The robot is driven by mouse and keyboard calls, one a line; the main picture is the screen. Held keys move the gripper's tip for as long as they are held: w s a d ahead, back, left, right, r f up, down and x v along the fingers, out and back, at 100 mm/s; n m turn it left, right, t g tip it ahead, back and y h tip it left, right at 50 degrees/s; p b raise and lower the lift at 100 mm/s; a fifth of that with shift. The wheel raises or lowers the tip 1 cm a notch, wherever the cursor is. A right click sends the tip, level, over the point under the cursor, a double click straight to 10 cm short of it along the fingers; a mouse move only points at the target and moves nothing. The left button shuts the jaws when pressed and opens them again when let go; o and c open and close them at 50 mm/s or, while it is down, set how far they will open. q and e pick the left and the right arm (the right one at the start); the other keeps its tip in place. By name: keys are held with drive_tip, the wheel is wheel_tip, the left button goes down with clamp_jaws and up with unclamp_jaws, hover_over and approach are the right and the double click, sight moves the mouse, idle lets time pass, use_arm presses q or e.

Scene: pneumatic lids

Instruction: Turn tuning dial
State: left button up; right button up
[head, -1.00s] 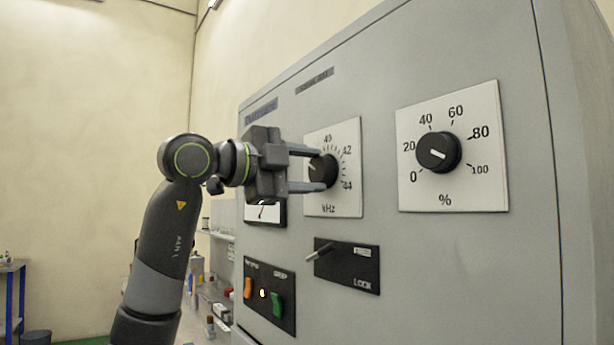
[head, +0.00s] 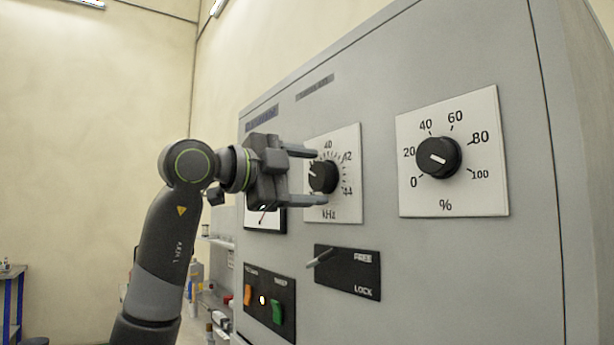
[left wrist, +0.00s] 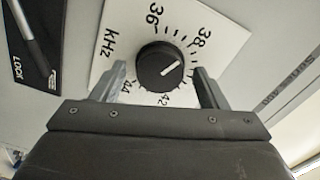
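The tuning dial (head: 323,177) is a round black knob with a white pointer line on a white plate (head: 347,205) marked kHz. My left gripper (head: 314,177) is open, with one finger above and one below the knob in the head view. In the left wrist view both fingers stand apart from the knob, with gaps on either side. The 40 mark is hidden there. My right gripper is not in view.
A larger % dial (head: 438,157) sits to the right on the grey cabinet (head: 440,270). Below are a FREE/LOCK lever plate (head: 350,275) with its lever near FREE, and a switch plate (head: 270,302). A meter (head: 264,218) is partly behind my gripper. Shelves with small items stand left.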

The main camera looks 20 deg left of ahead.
use_arm(q)
drive_tip(key=shift+s+a+b, duration=0.3)
drive_tip(key=shift+s+a, duration=0.05)
drive_tip(key=shift+s, duration=0.1)
drive_tip(key=b+v, duration=0.4)
drive_tip(key=v, duration=1.2)
drive_tip(key=shift+s+a, duration=0.1)
